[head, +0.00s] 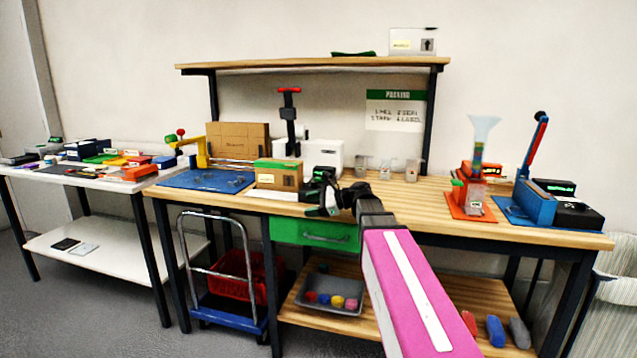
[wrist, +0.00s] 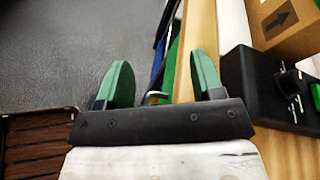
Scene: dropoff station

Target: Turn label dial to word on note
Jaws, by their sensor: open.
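A black box with a round knob (wrist: 289,81) and pale tick marks is at the right edge of the wrist view; it looks like the label dial. In the head view a dark device (head: 322,176) stands at the table's front, partly hidden by my gripper. My gripper (wrist: 161,82) has green fingers spread wide with nothing between them. It also shows in the head view (head: 318,211), near the table's front edge. The knob is right of the fingers, apart from them. The note (head: 395,111) hangs on the wall under a green "PACKING" header; its small lines are too blurred to read surely.
A cardboard box (head: 278,175) stands left of the dark device, close to it. A green drawer (head: 315,234) is below the table edge. Small glass containers (head: 385,168) stand behind my arm.

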